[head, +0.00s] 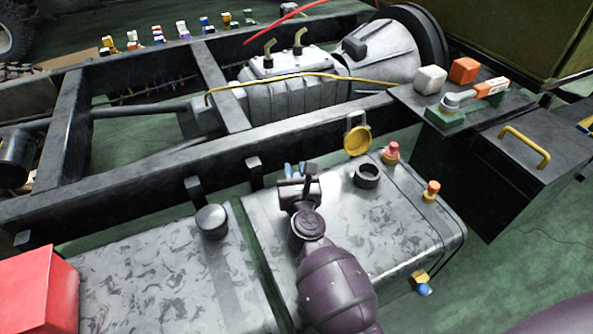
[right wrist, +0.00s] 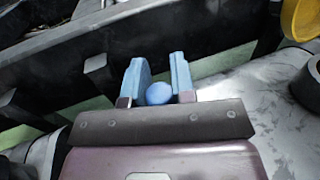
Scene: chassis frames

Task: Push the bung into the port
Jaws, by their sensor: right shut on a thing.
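My right gripper (head: 296,171) is above the back edge of the grey fuel tank (head: 400,225), near the dark frame rail. In the right wrist view its two blue fingers (right wrist: 158,85) are shut on a rounded blue thing (right wrist: 158,94), seemingly the bung; only its round end shows. In the head view the gripper largely hides it. A black-rimmed round opening (head: 368,182) is on the tank to the right of the gripper, apart from it. I cannot tell whether this is the port. My left gripper is not in view.
A yellow flap cap (head: 357,140) stands up behind the opening. Red (head: 391,150) and orange (head: 432,188) capped fittings sit to its right. A brass fitting with a blue end (head: 423,287) is low on the tank's side. The frame rail (head: 130,190) runs behind the tank.

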